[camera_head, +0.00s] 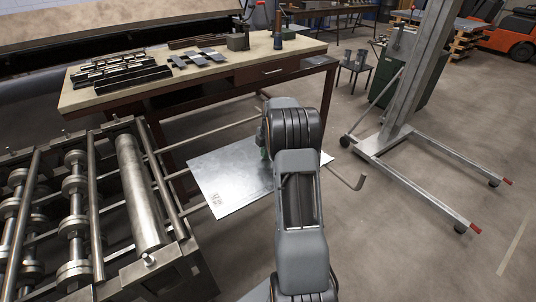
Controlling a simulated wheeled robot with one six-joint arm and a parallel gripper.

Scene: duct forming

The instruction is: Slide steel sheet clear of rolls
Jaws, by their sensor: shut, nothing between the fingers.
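The steel sheet (223,178) is a flat, shiny grey plate with a small label near its front left corner. It lies on the thin support rods to the right of the roll machine, with a gap between its left edge and the end roll (140,195). The rolls (72,215) are metal shafts with discs in a dark frame at the left. My arm reaches over the sheet's right part and covers some of it. My gripper (264,154) shows only as a small greenish part beside the wrist, at the sheet; its fingertips are mostly hidden, and I see nothing held.
A wooden-topped workbench (290,48) with metal parts stands behind the sheet. A support rod with a bent end (350,182) sticks out right of the sheet. A wheeled lifting stand (400,140) stands at the right. The floor in front of it is clear.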

